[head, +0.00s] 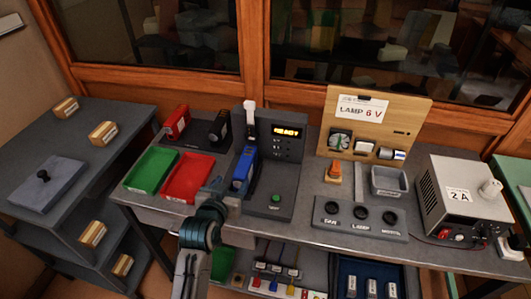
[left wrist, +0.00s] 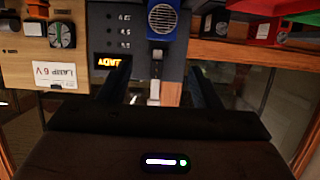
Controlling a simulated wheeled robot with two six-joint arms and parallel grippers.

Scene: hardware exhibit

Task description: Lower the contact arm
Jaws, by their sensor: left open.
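The contact arm appears as an upright lever with a white handle (head: 250,107) on the dark test station (head: 283,172). A blue unit (head: 243,168) sits below it at the station's left side. In the left wrist view, which is upside down, the white handle (left wrist: 155,88) shows between my two fingers, and the blue unit (left wrist: 162,18) has a round grille. My left gripper (head: 224,188) is open and empty, in front of the station and lower in the picture than the handle. I see no contact with the handle. My right gripper is not in view.
The station's lit display (head: 287,131) reads READY. A green tray (head: 151,170) and a red tray (head: 188,177) lie left of the station. A wooden lamp board (head: 375,110), a socket panel (head: 360,217) and a power supply (head: 459,190) stand to the right.

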